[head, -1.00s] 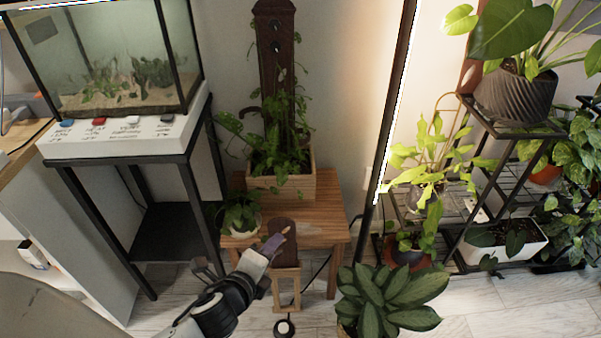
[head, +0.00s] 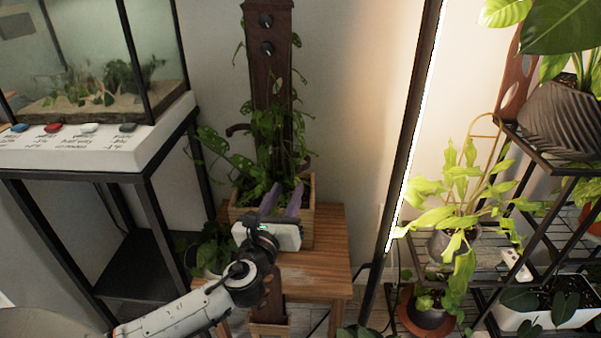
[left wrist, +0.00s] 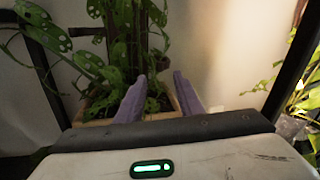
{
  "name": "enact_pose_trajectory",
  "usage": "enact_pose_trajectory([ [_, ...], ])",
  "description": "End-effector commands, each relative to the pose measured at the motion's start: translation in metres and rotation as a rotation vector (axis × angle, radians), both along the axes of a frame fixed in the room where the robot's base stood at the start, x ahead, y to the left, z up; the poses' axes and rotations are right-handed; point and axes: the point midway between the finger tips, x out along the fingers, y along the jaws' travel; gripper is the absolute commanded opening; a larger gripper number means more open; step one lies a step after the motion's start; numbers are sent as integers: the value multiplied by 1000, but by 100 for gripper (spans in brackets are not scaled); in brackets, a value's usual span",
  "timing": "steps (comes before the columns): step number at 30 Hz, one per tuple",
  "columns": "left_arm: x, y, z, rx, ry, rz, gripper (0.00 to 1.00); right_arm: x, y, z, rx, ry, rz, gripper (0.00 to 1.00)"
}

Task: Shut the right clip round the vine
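The leafy vine (head: 272,130) climbs a dark wooden post (head: 270,75) in a wooden planter; it also shows in the left wrist view (left wrist: 124,30). A dark curved piece, perhaps the left clip (head: 238,130), sticks out left of the post. A small dark piece, perhaps the right clip (head: 308,154), shows at the post's right among leaves; whether it is open I cannot tell. My left gripper (head: 281,199) is open and empty, its purple fingers in front of the planter and below that piece. In the left wrist view its fingers (left wrist: 160,79) stand apart. My right gripper is not in view.
The planter (head: 307,205) stands on a small wooden table (head: 325,265). A black upright with a light strip (head: 412,130) and plant shelves are at right. Bare wall lies between post and upright.

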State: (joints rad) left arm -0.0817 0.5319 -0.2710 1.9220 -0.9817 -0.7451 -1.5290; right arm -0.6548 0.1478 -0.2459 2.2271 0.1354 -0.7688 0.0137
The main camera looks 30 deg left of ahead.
Motion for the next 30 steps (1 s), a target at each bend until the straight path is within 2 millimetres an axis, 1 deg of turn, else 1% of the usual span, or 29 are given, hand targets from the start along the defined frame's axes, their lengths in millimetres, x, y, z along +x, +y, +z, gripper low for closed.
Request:
enact_pose_trajectory([
  [1,10,4,0,3,-4,1,34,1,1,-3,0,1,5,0],
  [6,41,15,-1,1,-4,2,34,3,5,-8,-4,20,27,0],
  [12,66,23,-1,-1,-1,1,34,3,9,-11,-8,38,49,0],
  [17,75,26,-1,-1,0,1,34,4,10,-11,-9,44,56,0],
  [24,75,26,0,-1,1,0,34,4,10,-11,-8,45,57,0],
  [25,75,26,-1,-1,1,0,32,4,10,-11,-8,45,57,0],
  [26,75,26,-1,-1,1,0,27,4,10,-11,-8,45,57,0],
  [30,75,26,-1,-1,1,1,4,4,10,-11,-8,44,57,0],
])
